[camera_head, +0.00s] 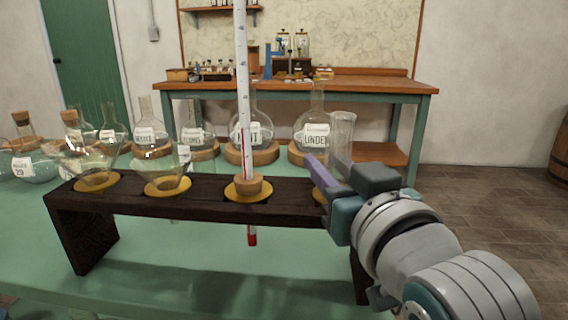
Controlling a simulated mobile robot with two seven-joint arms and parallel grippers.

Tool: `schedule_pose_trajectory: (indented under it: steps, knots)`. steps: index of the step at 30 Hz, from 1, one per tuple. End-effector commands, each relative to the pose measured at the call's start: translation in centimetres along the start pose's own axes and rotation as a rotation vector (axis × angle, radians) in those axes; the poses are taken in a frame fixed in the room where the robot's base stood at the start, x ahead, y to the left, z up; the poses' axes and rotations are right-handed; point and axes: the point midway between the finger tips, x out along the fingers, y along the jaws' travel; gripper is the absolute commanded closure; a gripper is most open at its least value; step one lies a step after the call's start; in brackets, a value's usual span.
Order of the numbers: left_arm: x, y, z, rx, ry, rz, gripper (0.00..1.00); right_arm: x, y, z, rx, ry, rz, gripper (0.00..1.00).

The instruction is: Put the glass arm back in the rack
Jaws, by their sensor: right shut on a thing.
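The dark wooden rack (205,208) stands on the green table, with gold rings around its holes. My right gripper (318,172) is at the rack's right end, its purple fingers over the rightmost ring (320,196). It appears shut on a clear glass tube (342,128), likely the glass arm, which stands roughly upright. The tube's lower end and the grip are hidden behind the gripper, so I cannot tell whether it is in the ring. A thermometer (243,95) with a cork stands in the third ring. My left gripper is not in view.
Clear glassware stands at the two left rings (97,183). Labelled flasks on cork bases (252,152) stand close behind the rack. The green tabletop (215,275) is clear in front. A wooden bench (300,87) stands against the back wall.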

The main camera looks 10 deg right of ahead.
Motion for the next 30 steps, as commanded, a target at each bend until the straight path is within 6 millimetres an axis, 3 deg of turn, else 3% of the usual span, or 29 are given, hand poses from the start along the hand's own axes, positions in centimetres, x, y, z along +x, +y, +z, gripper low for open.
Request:
schedule_pose_trajectory:
  steps: [10, 11, 20, 30]
  knots:
    - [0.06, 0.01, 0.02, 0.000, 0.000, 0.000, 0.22, -0.02, 0.02, 0.31, 0.000, -0.006, 0.001, 1.00]
    - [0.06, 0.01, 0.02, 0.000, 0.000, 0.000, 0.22, -0.03, 0.03, 0.32, 0.000, -0.007, 0.001, 0.68]
    - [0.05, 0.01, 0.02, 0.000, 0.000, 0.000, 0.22, -0.02, 0.02, 0.23, 0.000, -0.004, 0.000, 0.35]
    - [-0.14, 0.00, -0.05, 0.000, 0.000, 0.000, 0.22, -0.63, 0.02, 0.25, 0.000, -0.006, 0.000, 0.35]
